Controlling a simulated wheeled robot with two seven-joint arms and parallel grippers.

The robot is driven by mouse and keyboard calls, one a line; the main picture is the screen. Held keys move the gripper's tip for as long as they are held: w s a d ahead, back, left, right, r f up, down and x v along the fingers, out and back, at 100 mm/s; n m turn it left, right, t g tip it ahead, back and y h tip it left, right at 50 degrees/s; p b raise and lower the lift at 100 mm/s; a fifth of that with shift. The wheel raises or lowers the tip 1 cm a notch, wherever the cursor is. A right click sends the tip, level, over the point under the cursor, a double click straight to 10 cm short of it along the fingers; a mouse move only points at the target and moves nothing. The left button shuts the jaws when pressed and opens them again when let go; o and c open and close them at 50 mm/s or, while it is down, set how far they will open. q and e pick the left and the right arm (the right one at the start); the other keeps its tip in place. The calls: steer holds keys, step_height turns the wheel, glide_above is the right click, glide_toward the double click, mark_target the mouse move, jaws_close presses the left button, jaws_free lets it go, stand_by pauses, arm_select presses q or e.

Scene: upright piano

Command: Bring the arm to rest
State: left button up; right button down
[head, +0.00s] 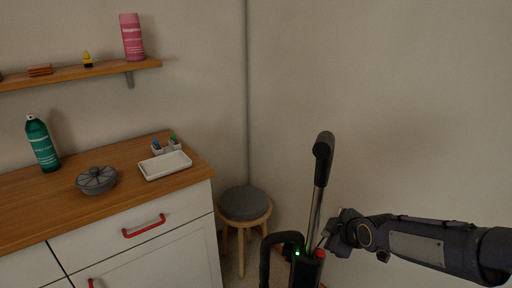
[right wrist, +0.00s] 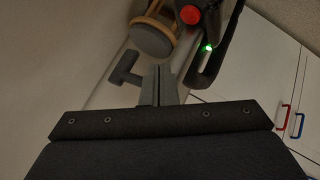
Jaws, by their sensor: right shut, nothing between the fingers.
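My right arm (head: 415,246) reaches in from the right edge in the head view, with its right gripper (head: 336,234) at the left end in front of the bare wall. In the right wrist view the two fingers of this gripper (right wrist: 159,74) are together with nothing between them. The gripper is to the right of the stool and well apart from the wooden counter. My left gripper is not in view.
A round stool (head: 245,204) with a grey seat stands in the corner. A wall shelf (head: 84,72) holds a pink can (head: 132,38).

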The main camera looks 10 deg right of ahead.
steer(key=s+a+r+m+g+y, duration=0.15)
steer(key=s+m, duration=0.25)
steer(key=s, duration=0.6)
steer(key=s+a+r+m+g, duration=0.1)
steer(key=s+a+m, duration=0.1)
steer(key=s+m, duration=0.5)
steer(key=s+a+r+m+g+y, duration=0.1)
steer(key=s+a+m, duration=0.1)
steer(key=s, duration=1)
step_height(320, 180, up, 15)
steer(key=w+p, duration=0.1)
steer(key=p, duration=1.4)
steer(key=shift+f+h, duration=0.1)
steer(key=shift+h, duration=0.15)
